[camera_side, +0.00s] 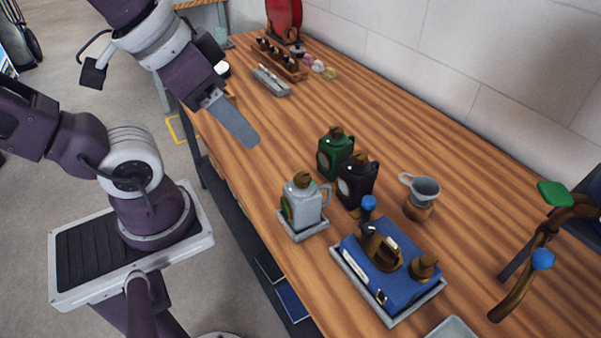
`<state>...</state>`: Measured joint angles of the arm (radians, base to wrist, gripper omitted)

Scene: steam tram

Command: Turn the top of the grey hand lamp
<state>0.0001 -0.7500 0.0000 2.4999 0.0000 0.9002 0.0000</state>
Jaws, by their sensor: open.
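The grey hand lamp (303,205) stands upright on a small grey tray near the front edge of the wooden bench. It has a brass-coloured top (302,180), a handle on its right side and a coloured label on its left. My gripper (252,141) is up and to the left of the lamp in the side view, clear of it. Its fingers point down and to the right, seen edge-on, so they overlap. It is open and nothing shows between the fingers.
A green lamp (334,154) and a black lamp (357,184) stand close behind the grey one. A blue box (374,275) with brass fittings sits on a tray in front. A grey cup (425,189) is to the right. The bench (265,175) left of the lamps is clear.

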